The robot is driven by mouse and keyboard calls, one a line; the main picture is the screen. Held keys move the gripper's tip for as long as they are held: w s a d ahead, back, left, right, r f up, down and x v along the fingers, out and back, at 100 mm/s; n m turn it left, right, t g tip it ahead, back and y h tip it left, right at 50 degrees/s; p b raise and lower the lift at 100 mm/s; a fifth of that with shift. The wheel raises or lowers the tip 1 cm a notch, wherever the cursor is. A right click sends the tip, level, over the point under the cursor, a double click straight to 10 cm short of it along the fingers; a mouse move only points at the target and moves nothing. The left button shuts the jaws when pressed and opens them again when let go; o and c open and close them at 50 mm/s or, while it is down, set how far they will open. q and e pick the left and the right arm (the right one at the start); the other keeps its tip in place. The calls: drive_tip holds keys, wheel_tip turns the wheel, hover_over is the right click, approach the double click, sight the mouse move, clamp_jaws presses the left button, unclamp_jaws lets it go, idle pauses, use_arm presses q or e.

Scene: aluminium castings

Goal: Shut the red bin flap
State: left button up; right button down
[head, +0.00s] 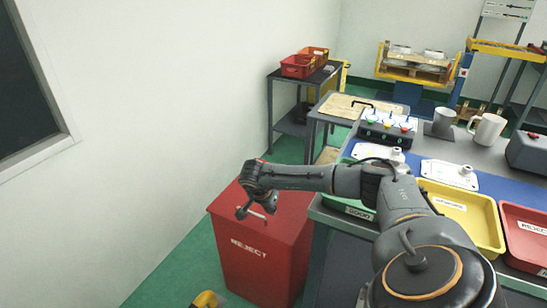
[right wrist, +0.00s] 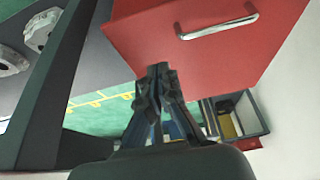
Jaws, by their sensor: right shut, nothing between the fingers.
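The red bin (head: 262,255), marked REJECT, stands on the floor left of the workbench. Its red flap (right wrist: 205,45) fills the top of the right wrist view and carries a silver bar handle (right wrist: 218,27). In the head view my arm covers part of the bin's top, and I cannot tell the flap's exact angle. My right gripper (head: 243,211) is over the bin's top near the handle. In the right wrist view its fingers (right wrist: 160,72) are shut and empty, in front of the flap's edge and apart from the handle. My left gripper is not in view.
The workbench to the right holds a green tray (head: 352,208), a yellow tray (head: 487,240) and a red tray (head: 528,260), with castings and mugs behind. A side table (head: 310,80) with red crates stands at the back.

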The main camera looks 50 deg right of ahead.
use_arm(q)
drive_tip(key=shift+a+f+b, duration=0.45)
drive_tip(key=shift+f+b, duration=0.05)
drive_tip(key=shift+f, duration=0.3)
use_arm(e)
drive_tip(key=shift+s+a+f+h, duration=0.1)
drive_tip(key=shift+a+f+h, duration=0.2)
drive_tip(key=shift+f, duration=0.5)
drive_tip(key=shift+s+a+f+h, duration=0.1)
drive_tip(key=shift+a+f+h, duration=0.15)
drive_tip(key=shift+f, duration=0.55)
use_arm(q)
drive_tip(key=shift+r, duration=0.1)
use_arm(e)
drive_tip(key=shift+r, duration=0.15)
